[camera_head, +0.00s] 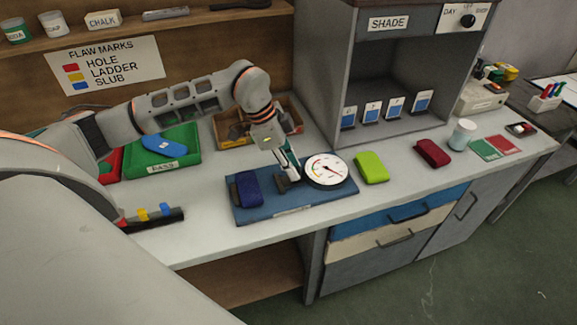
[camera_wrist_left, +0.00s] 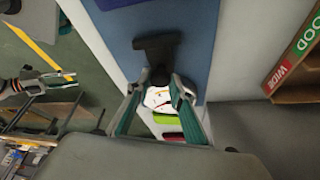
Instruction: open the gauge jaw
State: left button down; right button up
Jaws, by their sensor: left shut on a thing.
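The gauge has a blue base (camera_head: 305,207), a round white dial (camera_head: 326,168) with a red needle, and a black jaw (camera_head: 282,184) beside the dial. The black jaw also shows in the left wrist view (camera_wrist_left: 157,52), between the fingers. My left gripper (camera_head: 289,178) reaches down to the base and is shut on the jaw. Its teal-lined fingers also show in the left wrist view (camera_wrist_left: 160,84). A folded navy sock (camera_head: 249,189) lies on the left of the base. What looks like my right gripper (camera_wrist_left: 58,80) is small at the left of the wrist view; its opening is unclear.
A lime folded sock (camera_head: 371,167) and a dark red one (camera_head: 433,153) lie right of the gauge. A green tray (camera_head: 185,165) with a blue piece and a brown wooden box (camera_head: 236,143) stand behind. The grey shade cabinet (camera_head: 317,75) rises at the back.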

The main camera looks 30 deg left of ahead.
pick_arm(q)
jog(key=c, duration=1.8)
grip_release()
jog(key=shift+r, duration=0.15)
jog(key=v, duration=1.1)
jog(key=shift+s+a+r, duration=0.1)
jog(key=shift+a+r, duration=0.1)
jog(key=shift+r, duration=0.15)
jog(key=shift+s, duration=0.1)
